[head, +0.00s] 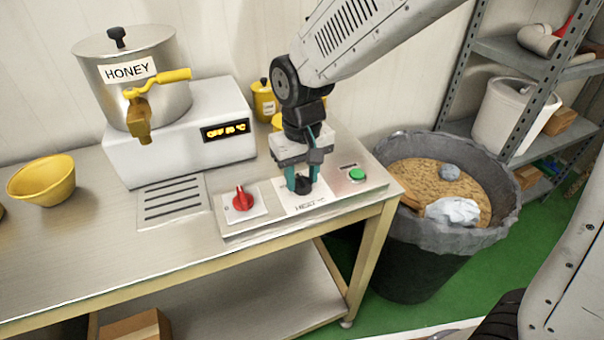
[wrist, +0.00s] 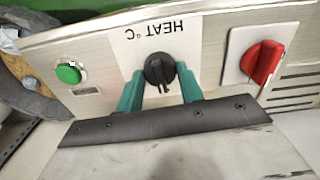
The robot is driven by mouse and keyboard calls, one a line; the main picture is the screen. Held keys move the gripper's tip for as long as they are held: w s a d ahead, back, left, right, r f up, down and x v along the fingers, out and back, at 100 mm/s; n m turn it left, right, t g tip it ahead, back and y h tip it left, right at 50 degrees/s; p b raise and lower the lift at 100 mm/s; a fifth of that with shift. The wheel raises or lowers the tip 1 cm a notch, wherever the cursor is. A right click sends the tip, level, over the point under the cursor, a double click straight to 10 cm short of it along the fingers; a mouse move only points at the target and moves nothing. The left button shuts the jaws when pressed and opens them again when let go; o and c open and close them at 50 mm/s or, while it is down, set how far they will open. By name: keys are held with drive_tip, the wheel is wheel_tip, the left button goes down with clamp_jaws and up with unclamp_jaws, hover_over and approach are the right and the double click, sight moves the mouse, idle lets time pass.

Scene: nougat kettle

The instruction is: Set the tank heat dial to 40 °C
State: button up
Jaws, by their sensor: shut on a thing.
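The black heat dial (wrist: 159,70) sits on a white plate marked "HEAT °C" on the control panel. In the head view the dial (head: 302,184) is partly covered by the fingers. My gripper (head: 303,183) points down at the dial with its teal fingers on either side of it. In the wrist view my gripper (wrist: 160,88) is shut on the dial. The honey tank (head: 135,80) stands on a white heated base whose display (head: 226,130) shows yellow characters, seemingly "OFF" and a °C figure too small to read surely. Scale marks around the dial cannot be read.
A red switch (head: 240,199) is left of the dial and a green button (head: 356,175) right of it, on the same panel. A yellow bowl (head: 42,181) stands at the table's left. A dark bin (head: 425,255) stands beyond the table's right end.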

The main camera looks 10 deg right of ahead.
sight(302, 177)
drive_tip(key=shift+m, duration=0.4)
drive_tip(key=o, duration=1)
wheel_tip(302, 177, up, 8)
drive_tip(key=shift+f, duration=0.1)
drive_tip(key=s+d+r+m, duration=0.1)
drive_tip(key=s+d, duration=0.5)
drive_tip(key=d, duration=0.1)
drive_tip(key=s+d+r+m+t, duration=0.1)
drive_tip(key=s+d+r, duration=0.1)
drive_tip(key=s+d, duration=0.5)
drive_tip(key=s+d+r+m, duration=0.1)
drive_tip(key=s+d, duration=0.5)
drive_tip(key=d, duration=0.1)
drive_tip(key=shift+s+r, duration=0.25)
drive_tip(key=shift+s, duration=0.1)
